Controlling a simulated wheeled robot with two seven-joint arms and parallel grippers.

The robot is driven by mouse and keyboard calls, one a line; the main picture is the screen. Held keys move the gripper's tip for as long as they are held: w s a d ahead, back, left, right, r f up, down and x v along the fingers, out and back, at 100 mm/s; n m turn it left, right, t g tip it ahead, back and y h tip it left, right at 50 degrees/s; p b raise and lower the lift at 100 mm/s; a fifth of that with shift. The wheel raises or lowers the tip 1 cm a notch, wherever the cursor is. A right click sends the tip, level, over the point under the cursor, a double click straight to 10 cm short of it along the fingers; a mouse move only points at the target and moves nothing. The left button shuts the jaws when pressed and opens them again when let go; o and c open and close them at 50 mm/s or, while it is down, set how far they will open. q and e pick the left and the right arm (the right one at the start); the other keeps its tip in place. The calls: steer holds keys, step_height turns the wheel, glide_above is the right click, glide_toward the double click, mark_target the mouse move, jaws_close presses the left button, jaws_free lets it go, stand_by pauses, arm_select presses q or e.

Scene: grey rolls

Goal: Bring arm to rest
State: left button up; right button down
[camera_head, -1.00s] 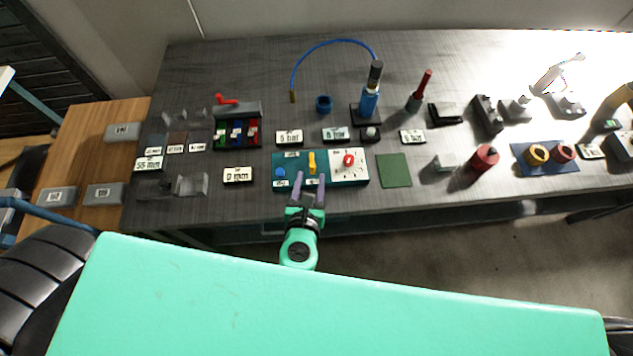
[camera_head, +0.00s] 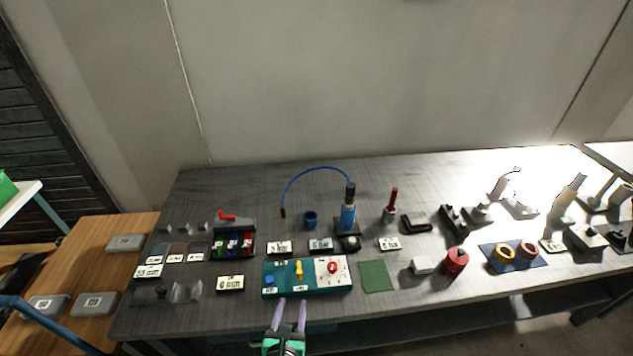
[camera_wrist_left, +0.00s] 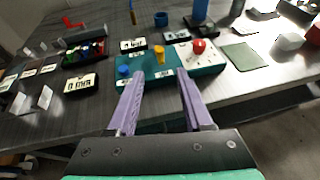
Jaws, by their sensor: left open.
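My left gripper (camera_head: 291,315) is open, its two lilac fingers apart with nothing between them. In the left wrist view the open fingers (camera_wrist_left: 158,98) point toward the panel (camera_wrist_left: 211,70), which carries a blue knob, a yellow lever (camera_wrist_left: 159,48) and a red knob (camera_wrist_left: 199,46). I cannot tell from these views whether the fingers touch the panel; they look apart from it. My right gripper is not in view.
A blue bottle (camera_head: 348,214) with a blue hose stands behind the panel. A green mat (camera_head: 376,276) and a red cylinder (camera_head: 456,262) lie to the right. A wooden side table (camera_head: 75,268) with grey boxes is at the left. Floor shows in front of the table.

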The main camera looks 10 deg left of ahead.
arm_select(q)
steer(key=s+a+r+n+g+y, duration=0.15)
steer(key=a+n+g, duration=0.25)
steer(key=a+n, duration=0.65)
steer(key=s+a+r+n+g+y, duration=0.15)
steer(key=s+a+n+g, duration=0.35)
steer(key=n, duration=1.1)
steer(key=s+d+n+h, duration=0.2)
steer(key=d+n+h, duration=0.15)
steer(key=n, duration=0.35)
steer(key=s+f+g+b, duration=0.1)
steer(key=s+f+b, duration=0.1)
steer(key=f, duration=1.3)
steer(key=s+f+g+b, duration=0.1)
steer(key=s+f+b, duration=0.15)
steer(key=f, duration=1.25)
steer(key=s+a+f+g+b, duration=0.1)
steer(key=s+a+f+b, duration=0.2)
steer(key=s+f, duration=1.1)
steer(key=shift+s+a+f, duration=0.3)
steer(key=shift+s+f, duration=0.1)
steer(key=shift+s, duration=0.15)
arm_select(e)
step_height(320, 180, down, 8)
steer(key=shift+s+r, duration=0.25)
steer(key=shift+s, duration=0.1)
arm_select(q)
steer(key=shift+m, duration=0.25)
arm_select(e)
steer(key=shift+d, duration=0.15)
